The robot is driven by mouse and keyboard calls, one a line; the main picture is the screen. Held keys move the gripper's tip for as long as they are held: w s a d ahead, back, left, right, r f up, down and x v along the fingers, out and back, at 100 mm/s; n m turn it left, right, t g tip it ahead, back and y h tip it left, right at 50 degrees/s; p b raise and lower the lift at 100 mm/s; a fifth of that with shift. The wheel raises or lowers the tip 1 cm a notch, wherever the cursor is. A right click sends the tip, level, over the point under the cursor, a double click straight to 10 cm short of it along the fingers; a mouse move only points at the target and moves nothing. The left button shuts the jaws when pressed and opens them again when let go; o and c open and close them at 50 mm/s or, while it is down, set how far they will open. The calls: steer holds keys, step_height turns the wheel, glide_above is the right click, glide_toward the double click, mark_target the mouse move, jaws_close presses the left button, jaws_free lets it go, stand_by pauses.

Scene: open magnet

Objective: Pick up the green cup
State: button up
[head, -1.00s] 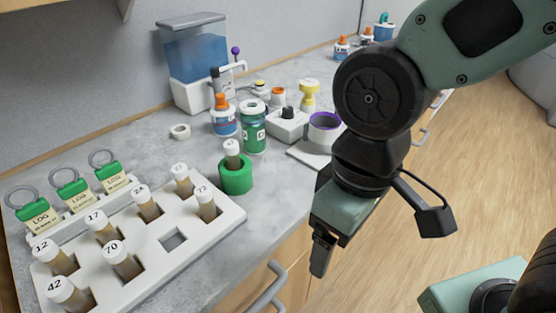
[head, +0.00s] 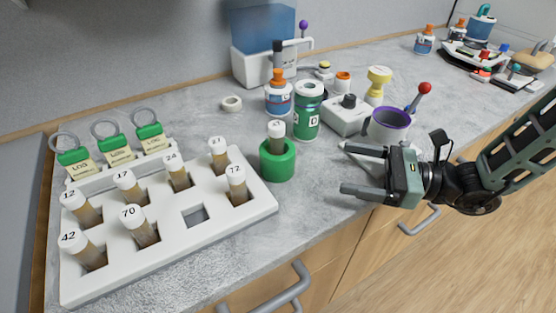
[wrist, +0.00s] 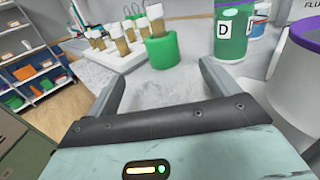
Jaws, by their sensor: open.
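The green cup (head: 278,164) is a short, thick-walled holder standing upright on the grey counter, with a white-capped tube (head: 276,130) in it. My gripper (head: 345,169) is open and empty to the right of the cup, with its fingers pointing left toward it and a gap between. In the wrist view the cup (wrist: 162,51) shows beyond and between my fingers (wrist: 160,82), with the tube in it. A green canister marked D (head: 307,112) stands behind and right of the cup; it also shows in the wrist view (wrist: 232,35).
A white rack (head: 180,240) with several capped tubes lies close to the cup's left. A purple-rimmed container (head: 390,128) stands behind my gripper. The counter in front of the cup is clear.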

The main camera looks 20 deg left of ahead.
mark_target(294, 157)
steer(key=a, duration=0.3)
steer(key=a+p, duration=0.1)
steer(key=a, duration=0.3)
steer(key=s+a, duration=0.1)
steer(key=a, duration=0.3)
steer(key=shift+a+p, duration=0.2)
steer(key=shift+p, duration=0.2)
steer(key=a, duration=0.1)
steer(key=a+p, duration=0.1)
steer(key=a, duration=0.2)
steer(key=shift+r, duration=0.25)
steer(key=shift+a, duration=0.65)
steer(key=c, duration=1.2)
